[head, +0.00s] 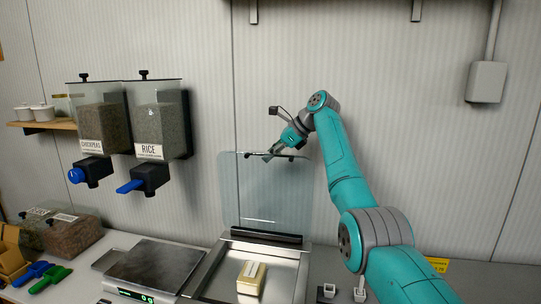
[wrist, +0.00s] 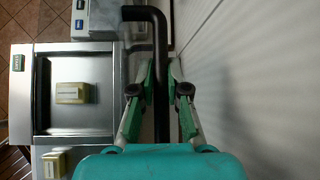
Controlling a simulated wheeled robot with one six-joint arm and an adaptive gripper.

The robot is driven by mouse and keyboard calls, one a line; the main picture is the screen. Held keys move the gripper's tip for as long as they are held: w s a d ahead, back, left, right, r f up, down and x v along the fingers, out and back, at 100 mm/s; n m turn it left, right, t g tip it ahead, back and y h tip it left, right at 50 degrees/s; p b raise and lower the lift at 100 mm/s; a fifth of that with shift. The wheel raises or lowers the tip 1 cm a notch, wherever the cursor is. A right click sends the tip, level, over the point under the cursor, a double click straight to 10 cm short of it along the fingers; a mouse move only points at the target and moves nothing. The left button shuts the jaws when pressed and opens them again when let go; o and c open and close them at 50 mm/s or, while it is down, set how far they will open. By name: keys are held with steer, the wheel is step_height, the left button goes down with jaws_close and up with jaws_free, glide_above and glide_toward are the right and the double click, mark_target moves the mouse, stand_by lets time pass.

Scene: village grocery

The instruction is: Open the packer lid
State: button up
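The packer lid (head: 262,195) is a clear, bluish panel standing nearly upright at the back of the steel packer (head: 215,270), against the wall side. A black handle bar runs along its top edge and shows in the wrist view (wrist: 160,50). My gripper (head: 270,155) is at this top edge. In the wrist view its two green-tipped fingers (wrist: 160,75) lie close on both sides of the bar and appear closed on it. A pale yellow block (head: 251,277) lies on the packer's flat bed, also seen in the wrist view (wrist: 72,93).
A scale (head: 155,265) stands left of the packer. Chickpea (head: 103,130) and rice (head: 160,125) dispensers hang on the wall at left. Blue (head: 33,272) and green (head: 52,279) scoops lie at the counter's left. Small white items (head: 360,290) stand right of the packer.

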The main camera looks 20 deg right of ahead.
steer(key=shift+o, duration=0.9)
steer(key=v, duration=1.2)
